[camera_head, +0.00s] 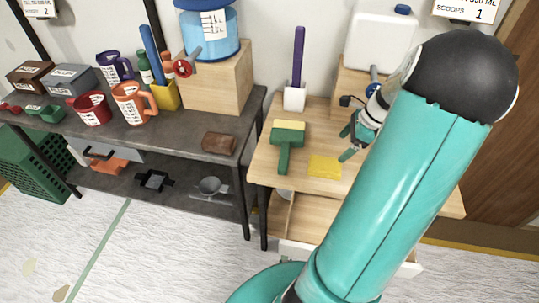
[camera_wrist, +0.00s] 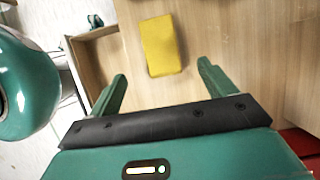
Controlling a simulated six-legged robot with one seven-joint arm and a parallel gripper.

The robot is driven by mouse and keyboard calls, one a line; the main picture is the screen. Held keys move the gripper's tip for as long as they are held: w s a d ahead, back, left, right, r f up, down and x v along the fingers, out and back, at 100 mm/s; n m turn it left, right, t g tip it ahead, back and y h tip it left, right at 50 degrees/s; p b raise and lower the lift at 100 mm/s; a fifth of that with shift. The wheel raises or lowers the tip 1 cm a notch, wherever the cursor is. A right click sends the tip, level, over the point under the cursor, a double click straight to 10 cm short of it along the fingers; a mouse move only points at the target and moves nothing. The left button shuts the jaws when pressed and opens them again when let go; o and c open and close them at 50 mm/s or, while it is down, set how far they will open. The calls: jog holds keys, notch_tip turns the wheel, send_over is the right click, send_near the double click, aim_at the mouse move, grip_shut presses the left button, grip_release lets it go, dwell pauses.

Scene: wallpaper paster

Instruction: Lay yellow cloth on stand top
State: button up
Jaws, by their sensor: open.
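The yellow cloth (camera_head: 325,166) lies flat on the light wooden stand top (camera_head: 262,160), near its front edge. In the wrist view the yellow cloth (camera_wrist: 161,45) is a rectangle beyond my fingertips, on the bare wood (camera_wrist: 235,45). My gripper (camera_head: 352,143) is open and empty, above the stand top and just right of the cloth in the head view. In the wrist view my gripper (camera_wrist: 162,75) has its two green fingers spread apart, with the cloth ahead of the gap between them. The fingers do not appear to touch the cloth.
A green brush (camera_head: 288,145) with a yellow edge lies left of the cloth. A purple-handled tool in a white holder (camera_head: 295,97) and a white jug (camera_head: 380,42) stand behind. An open drawer (camera_head: 305,217) is below. A dark bench (camera_head: 185,140) with mugs stands left.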

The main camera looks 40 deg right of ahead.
jog(key=w+a+r+n+h, duration=0.1)
jog(key=w+a+r+n, duration=0.1)
jog(key=a+r+n, duration=0.35)
jog(key=w+a+r+n+g+h, duration=0.1)
jog(key=w+a+r+n, duration=0.15)
jog(key=a, duration=0.55)
jog(key=w+a+r+n+h, duration=0.1)
jog(key=w+a+r+n, duration=0.1)
jog(key=a+r+n, duration=0.4)
jog(key=s+a+r+n+t, duration=0.1)
jog(key=s+a+n, duration=0.3)
jog(key=a, duration=0.5)
jog(key=s+a+r+n+t, duration=0.2)
jog(key=s+a+r+n, duration=0.1)
jog(key=a+n, duration=0.6)
jog(key=shift+s+a+n, duration=0.3)
jog(key=shift+s+a, duration=0.2)
jog(key=shift+a, duration=0.25)
jog(key=shift+s+d, duration=0.1)
